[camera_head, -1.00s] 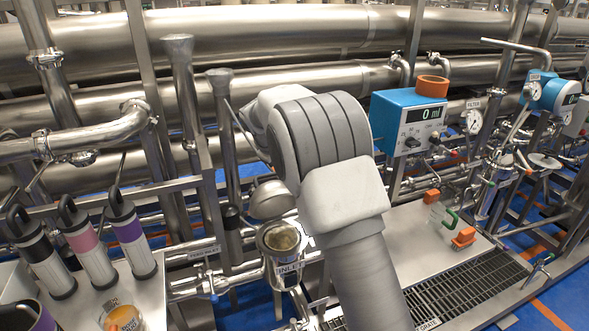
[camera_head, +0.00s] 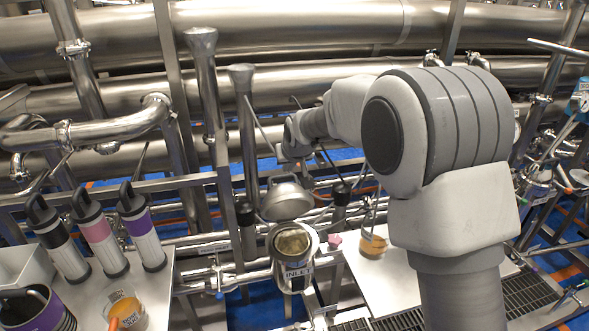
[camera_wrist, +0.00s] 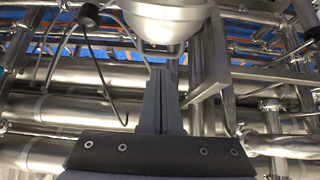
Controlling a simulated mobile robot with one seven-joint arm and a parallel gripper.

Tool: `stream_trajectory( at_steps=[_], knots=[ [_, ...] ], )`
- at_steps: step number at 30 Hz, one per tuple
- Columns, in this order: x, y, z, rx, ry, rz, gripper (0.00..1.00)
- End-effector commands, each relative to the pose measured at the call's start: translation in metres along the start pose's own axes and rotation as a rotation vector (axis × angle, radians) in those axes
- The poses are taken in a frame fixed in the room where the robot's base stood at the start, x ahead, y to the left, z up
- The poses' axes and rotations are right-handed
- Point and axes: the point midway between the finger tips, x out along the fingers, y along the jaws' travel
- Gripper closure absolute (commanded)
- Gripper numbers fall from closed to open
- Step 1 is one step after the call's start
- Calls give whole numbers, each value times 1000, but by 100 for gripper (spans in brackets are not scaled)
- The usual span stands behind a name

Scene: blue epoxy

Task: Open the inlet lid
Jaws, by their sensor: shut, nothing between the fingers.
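The steel inlet (camera_head: 294,272) is a round cup labelled INLET at the centre bottom of the head view, and its mouth is open to view. Its domed steel lid (camera_head: 287,200) stands raised at the back of the mouth. In the wrist view the rounded bowl of the lid (camera_wrist: 168,22) is at the top centre. My gripper (camera_wrist: 162,80) is shut and empty, its fingers pointing up just below the lid in that view; I cannot tell whether they touch it. In the head view my wrist is behind the lid and the fingertips are not clear.
Several cylinders with handles (camera_head: 98,238) stand on a bench at left, near a beaker of orange content (camera_head: 124,310). Another orange-filled beaker (camera_head: 373,243) is on the plate right of the inlet. Steel posts (camera_head: 245,150) and pipes crowd the area behind the lid.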

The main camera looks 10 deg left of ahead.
Motion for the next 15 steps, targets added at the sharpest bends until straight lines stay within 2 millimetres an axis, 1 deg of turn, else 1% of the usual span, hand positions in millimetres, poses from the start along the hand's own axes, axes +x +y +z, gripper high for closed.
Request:
stream_trajectory(
  at_steps=[9,15],
  knots=[
    [52,1,1,-2,-3,1,100],
    [77,1,1,-3,-2,2,100]
  ],
)
